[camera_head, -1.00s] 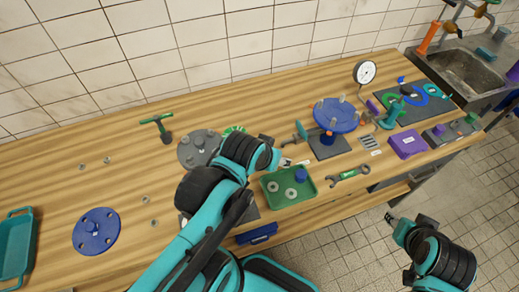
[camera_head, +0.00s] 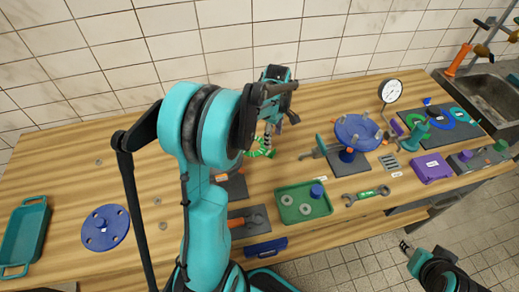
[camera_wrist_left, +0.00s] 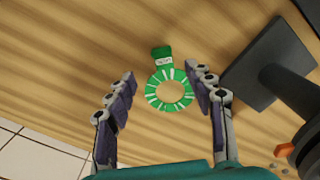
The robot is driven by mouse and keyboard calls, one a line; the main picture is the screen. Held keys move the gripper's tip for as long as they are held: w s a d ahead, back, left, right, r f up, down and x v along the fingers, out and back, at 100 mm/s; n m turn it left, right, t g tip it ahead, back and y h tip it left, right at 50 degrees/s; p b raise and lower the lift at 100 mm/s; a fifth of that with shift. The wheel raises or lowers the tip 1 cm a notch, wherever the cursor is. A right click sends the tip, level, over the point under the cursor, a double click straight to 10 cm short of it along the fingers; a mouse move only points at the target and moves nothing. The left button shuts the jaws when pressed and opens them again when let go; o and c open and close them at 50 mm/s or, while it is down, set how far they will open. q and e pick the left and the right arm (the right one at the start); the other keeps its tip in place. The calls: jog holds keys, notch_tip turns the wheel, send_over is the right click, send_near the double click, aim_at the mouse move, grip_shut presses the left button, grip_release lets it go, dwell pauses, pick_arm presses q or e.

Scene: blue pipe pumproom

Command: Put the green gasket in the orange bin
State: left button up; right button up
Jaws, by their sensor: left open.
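The green gasket (camera_wrist_left: 153,92), a striped ring with a labelled tab, lies flat on the wooden bench. In the left wrist view it sits between and beyond the spread fingers of my left gripper (camera_wrist_left: 162,74), which is open and empty. In the head view the gasket (camera_head: 264,152) is partly hidden below my left gripper (camera_head: 270,128), which points down over it. Whether the fingers touch the bench cannot be told. My right gripper (camera_head: 406,246) is off the bench's front edge at lower right, its jaws unclear. No orange bin shows.
A blue disc on a stand (camera_head: 358,130) is right of the gasket. A green tray (camera_head: 290,216) with washers and a wrench (camera_head: 366,195) lie nearer the front. A dark mat with coloured rings (camera_head: 468,133) is at right. My left arm hides the bench's middle.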

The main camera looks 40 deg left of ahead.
aim_at(274, 151)
pick_arm(q)
jog(key=f+b, duration=0.1)
jog(key=f, duration=0.3)
jog(key=f+b, duration=0.1)
jog(key=f, duration=0.1)
jog(key=shift+s+d+f+b, duration=0.2)
jog(key=shift+d+f+b, duration=0.1)
jog(key=shift+d, duration=0.1)
jog(key=shift+f, duration=0.35)
jog(key=shift+r, duration=0.1)
jog(key=shift+c, duration=1.1)
grip_shut()
